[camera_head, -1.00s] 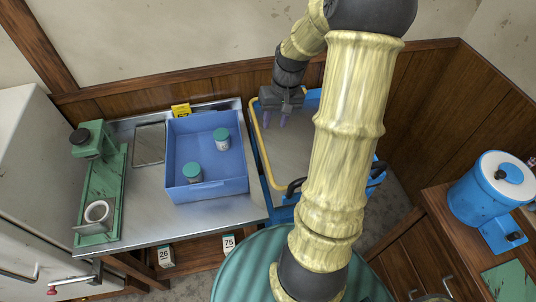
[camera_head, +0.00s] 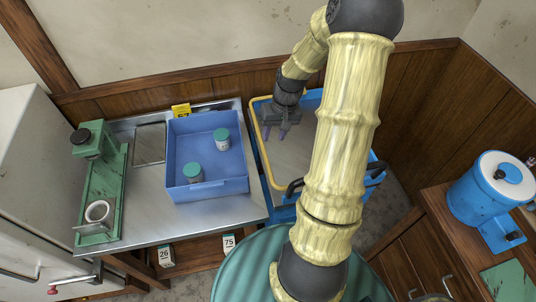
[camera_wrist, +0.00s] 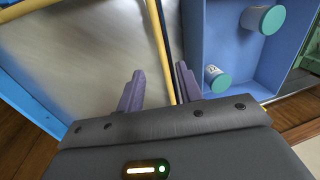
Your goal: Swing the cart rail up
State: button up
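The cart rail is a thin yellow bar (camera_head: 260,150) along the left edge of the blue cart (camera_head: 377,172), beside the steel bench. It also shows as a yellow bar (camera_wrist: 161,45) in the wrist view. My gripper (camera_head: 276,136) points down over the cart's grey top, close to the rail. In the wrist view its two purple fingers (camera_wrist: 160,88) are apart, with nothing held. The rail's line runs between them in that picture, nearer the right finger. I cannot tell how high the fingers are above the rail. My arm hides part of the cart.
A blue bin (camera_head: 207,185) with two teal-lidded jars stands on the steel bench (camera_head: 150,210) just left of the cart. A black handle (camera_head: 294,187) is at the cart's near end. A wooden cabinet (camera_head: 430,215) with a blue canister (camera_head: 490,190) stands at right.

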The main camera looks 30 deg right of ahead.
aim_at(267, 158)
jog(key=f, duration=0.3)
jog(key=a+f, duration=0.1)
jog(key=f, duration=0.3)
jog(key=a+f, duration=0.1)
jog(key=f, duration=0.2)
jog(key=shift+w+f+p, duration=0.3)
jog(key=shift+f+p, duration=0.05)
grip_shut()
